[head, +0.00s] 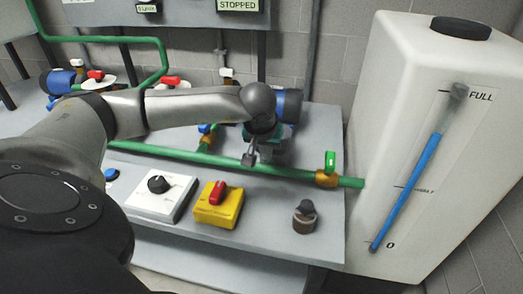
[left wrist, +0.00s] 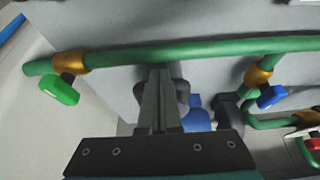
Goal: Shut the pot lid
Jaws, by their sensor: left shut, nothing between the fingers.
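My left arm reaches across the head view, and its gripper (head: 250,157) points down near the green pipe (head: 240,165), in front of a blue and teal pump (head: 289,104). In the left wrist view the fingers (left wrist: 158,72) are together and empty, with their tips close to the green pipe (left wrist: 200,50); whether they touch it I cannot tell. Dark rounded parts show behind the fingers. I cannot make out a pot lid for certain; the gripper and arm hide part of the pump. My right gripper is not in view.
A green-handled valve (head: 330,162) sits near the pipe's right end. The bench front carries a white dial box (head: 160,194), a yellow box with a red switch (head: 218,204) and a brown fitting with a dark knob (head: 304,218). A tall white tank (head: 420,130) stands right.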

